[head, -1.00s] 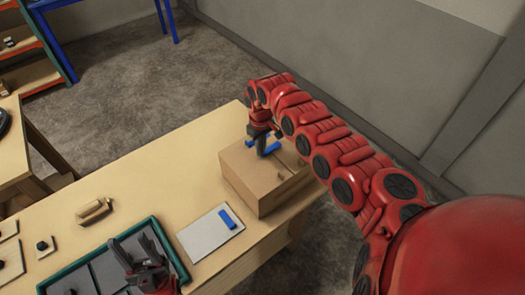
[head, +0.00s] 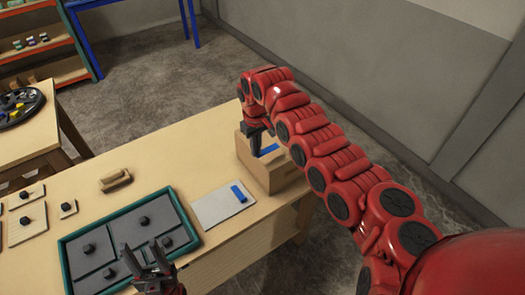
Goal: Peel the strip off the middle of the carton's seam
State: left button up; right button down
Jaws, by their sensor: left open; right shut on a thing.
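The brown cardboard carton (head: 283,179) stands at the table's far right end. A blue strip (head: 269,150) shows on its top, just right of the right gripper's dark fingers. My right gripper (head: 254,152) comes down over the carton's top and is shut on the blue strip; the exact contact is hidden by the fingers. The arm covers part of the carton's right side. My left gripper (head: 148,255) is open and empty over the front edge of the green-rimmed tray, well away from the carton.
A white card (head: 213,210) with another blue strip (head: 239,193) lies left of the carton. The green-rimmed tray (head: 67,262) holds grey plates with black knobs. A tan block (head: 115,180) and small knobbed plates lie behind and left. Bare tabletop lies between block and carton.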

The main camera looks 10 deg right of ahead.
jog(key=shift+s+a+r, duration=0.1)
jog(key=shift+a+r, duration=0.05)
jog(key=shift+r, duration=0.8)
jog(key=shift+s+a+r, duration=0.1)
jog(key=shift+r, duration=0.85)
